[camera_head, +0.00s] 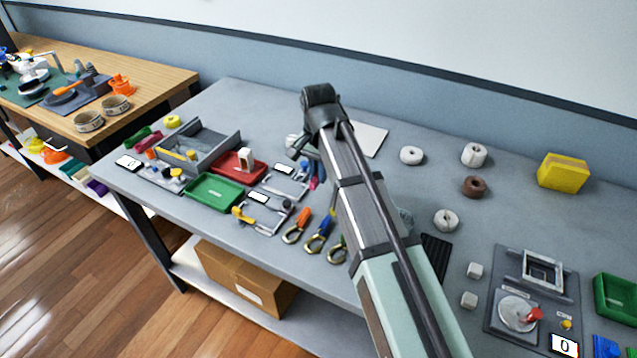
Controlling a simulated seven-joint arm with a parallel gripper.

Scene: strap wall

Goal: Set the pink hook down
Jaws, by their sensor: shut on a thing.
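My gripper (300,149) is at the far end of my arm, low over the middle of the grey table, and points down and left. It is shut, but its fingertips are small and partly hidden by my wrist. A small pink piece (313,182) shows just below the gripper, beside a blue piece (321,171). I take the pink piece for the pink hook; its shape and its contact with the fingers or table cannot be made out.
Left of the gripper are a red tray (238,166), a green tray (214,193) and a grey bin (205,155). A pale flat sheet (370,138) lies behind my arm.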

